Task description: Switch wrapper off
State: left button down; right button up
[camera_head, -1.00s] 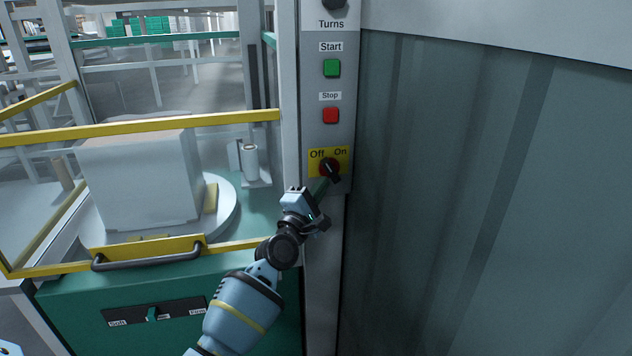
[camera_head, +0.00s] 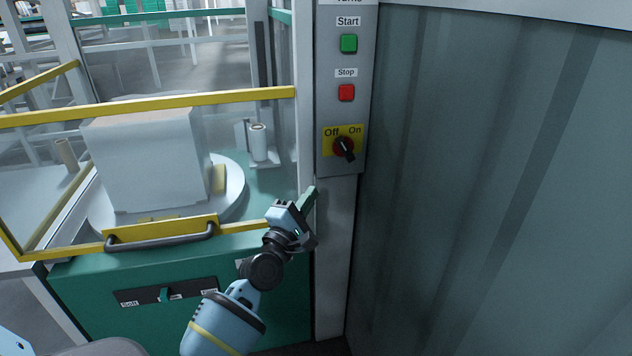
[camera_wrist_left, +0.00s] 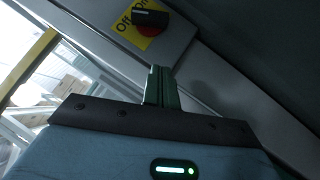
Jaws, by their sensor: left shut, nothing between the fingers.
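The wrapper's rotary switch (camera_head: 344,148) has a red base and a black handle on a yellow plate marked Off at left and On at right. Its handle slants from upper left to lower right; I cannot tell for sure which end is the pointer. The switch also shows at the top of the left wrist view (camera_wrist_left: 150,20). My left gripper (camera_head: 309,198) is shut and empty, below and left of the switch, apart from it. Its green fingers (camera_wrist_left: 162,88) are together in the left wrist view. My right gripper is not in view.
Above the switch on the grey panel are a red Stop button (camera_head: 346,92) and a green Start button (camera_head: 348,43). A yellow-framed gate (camera_head: 150,105) stands at left, before a wrapped load (camera_head: 145,160) on a turntable. A corrugated wall (camera_head: 480,190) fills the right.

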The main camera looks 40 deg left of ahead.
pick_arm(q)
jog(key=shift+v, duration=1.75)
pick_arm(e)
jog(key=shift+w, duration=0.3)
pick_arm(q)
jog(key=shift+f, duration=0.15)
